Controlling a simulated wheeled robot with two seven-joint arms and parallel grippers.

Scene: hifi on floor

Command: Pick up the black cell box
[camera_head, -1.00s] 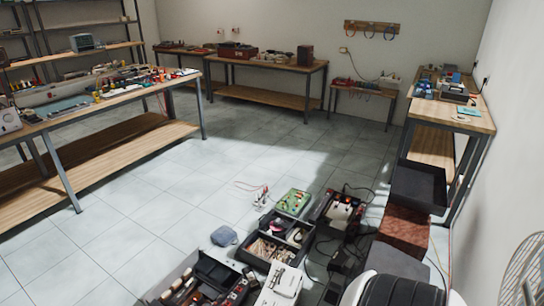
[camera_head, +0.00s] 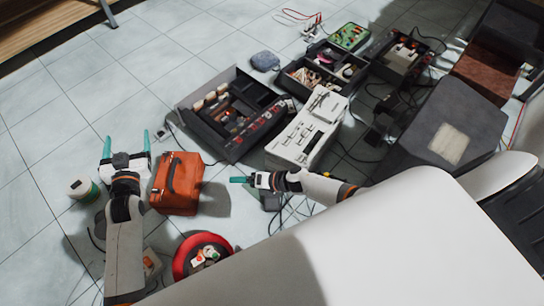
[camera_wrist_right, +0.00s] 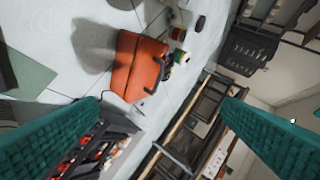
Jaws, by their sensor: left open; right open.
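An open black box (camera_head: 187,117) lies on the floor in the middle of the head view, with light cylinders and red and dark pieces inside. It looks most like the cell box, though I cannot be sure. My left gripper (camera_head: 127,143) is open and empty, left of the orange bag and well away from the box. My right gripper (camera_head: 240,180) is in front of the box, apart from it. Its teal fingers are wide apart with nothing gripped in the right wrist view (camera_wrist_right: 158,105). That view shows part of a dark box with red and white pieces, partly behind a finger.
An orange bag (camera_head: 176,182) stands between my grippers; it also shows in the right wrist view (camera_wrist_right: 138,66). A white device (camera_head: 307,130) is beside the black box. Cables, a red round container (camera_head: 186,262) and a green-white roll (camera_head: 83,188) are near.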

